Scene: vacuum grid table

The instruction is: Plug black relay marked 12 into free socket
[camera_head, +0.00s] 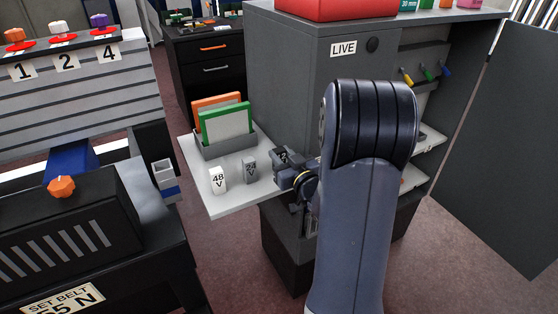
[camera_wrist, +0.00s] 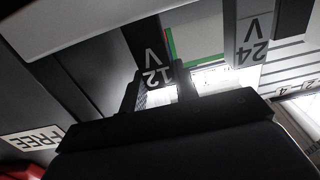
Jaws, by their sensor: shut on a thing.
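The black relay marked 12 V (camera_wrist: 148,45) is between the two fingers of my gripper (camera_wrist: 158,92) in the wrist view, its marking upside down there. My gripper is shut on it. In the head view my gripper (camera_head: 288,172) is at the right edge of the pale shelf (camera_head: 232,205), with the dark top of the relay (camera_head: 281,154) just showing beyond it. I cannot tell whether the relay still touches the shelf. A label reading FREE (camera_wrist: 33,139) shows at the lower left of the wrist view. No socket opening can be made out.
A white 48 V relay (camera_head: 218,179) and a grey 24 V relay (camera_head: 250,169) stand on the shelf, left of my gripper. A holder (camera_head: 228,145) with orange and green folders is behind them. The grey cabinet (camera_head: 310,85) marked LIVE has an open door (camera_head: 500,150).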

